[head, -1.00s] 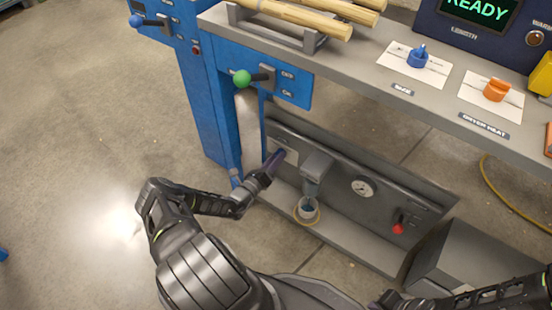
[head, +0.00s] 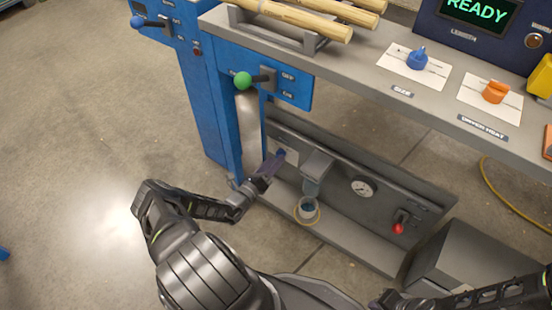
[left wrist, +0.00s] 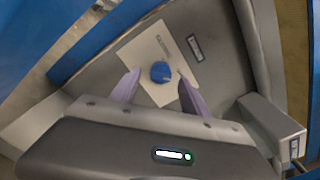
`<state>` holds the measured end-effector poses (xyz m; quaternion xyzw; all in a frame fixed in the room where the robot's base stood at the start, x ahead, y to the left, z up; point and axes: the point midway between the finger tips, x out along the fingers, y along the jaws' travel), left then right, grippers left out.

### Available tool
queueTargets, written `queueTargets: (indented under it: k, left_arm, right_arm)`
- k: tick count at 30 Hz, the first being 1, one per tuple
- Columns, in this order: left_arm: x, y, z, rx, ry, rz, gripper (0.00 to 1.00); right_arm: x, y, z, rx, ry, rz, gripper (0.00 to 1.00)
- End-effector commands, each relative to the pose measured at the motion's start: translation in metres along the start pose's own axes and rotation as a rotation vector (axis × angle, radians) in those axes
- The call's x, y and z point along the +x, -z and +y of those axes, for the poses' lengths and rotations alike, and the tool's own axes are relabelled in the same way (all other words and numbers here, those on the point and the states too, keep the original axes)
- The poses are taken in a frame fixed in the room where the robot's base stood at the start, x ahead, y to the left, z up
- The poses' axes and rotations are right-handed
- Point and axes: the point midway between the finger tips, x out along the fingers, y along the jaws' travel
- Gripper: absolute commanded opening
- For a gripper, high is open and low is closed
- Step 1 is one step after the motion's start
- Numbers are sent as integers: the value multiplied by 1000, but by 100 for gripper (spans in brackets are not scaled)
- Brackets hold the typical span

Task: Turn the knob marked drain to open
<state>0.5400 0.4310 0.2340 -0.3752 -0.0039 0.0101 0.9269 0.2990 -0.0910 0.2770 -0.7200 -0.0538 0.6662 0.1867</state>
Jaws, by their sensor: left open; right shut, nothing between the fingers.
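A round blue knob (left wrist: 160,72) sits on a white plate (left wrist: 152,50) on the low grey panel. In the head view the knob (head: 281,154) shows just beyond my left gripper (head: 275,160). A small dark label is beside the plate in the left wrist view; its lettering is too small to read. My left gripper (left wrist: 157,76) is open, one purple finger on either side of the knob in that view. The knob appears clear of both fingers. My right gripper is out of view; only part of an arm shows at the bottom right.
A spout (head: 317,166) hangs over a small cup (head: 307,209) right of the knob. A gauge (head: 362,187) and red-tipped lever (head: 398,228) are further right. A blue post (head: 208,110) stands left, and the workbench (head: 350,72) overhangs the panel.

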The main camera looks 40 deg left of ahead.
Motion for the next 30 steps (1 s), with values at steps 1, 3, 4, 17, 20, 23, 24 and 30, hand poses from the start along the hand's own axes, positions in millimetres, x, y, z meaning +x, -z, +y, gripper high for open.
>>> queueTargets:
  k: [1, 3, 4, 17, 20, 23, 24, 30]
  left_arm:
    - [-9, -2, -1, -2, -3, 0, 54]
    - [-21, -2, -1, -1, -3, 1, 54]
    - [-26, -2, -1, -1, -2, 0, 54]
    - [-57, 0, 0, 0, 0, 1, 54]
    - [-57, 0, 0, 0, 0, 0, 54]
    - [-57, 0, 0, 0, 0, 0, 54]
    - [-57, 0, 0, 0, 0, 0, 54]
    - [-57, -1, -1, 0, 0, 0, 54]
  right_arm:
    - [-5, 0, -2, 0, 0, -1, 0]
    - [-8, -1, -3, -1, 1, -3, 0]
    - [-10, -1, -4, -1, 1, -4, 0]
    - [-14, -3, -7, -4, 3, -10, 0]
    - [-14, -3, -7, -4, 3, -10, 0]
    - [-14, -3, -7, -4, 3, -9, 0]
    - [-14, -3, -7, -4, 3, -10, 0]
    - [-16, -3, -7, -4, 3, -10, 0]
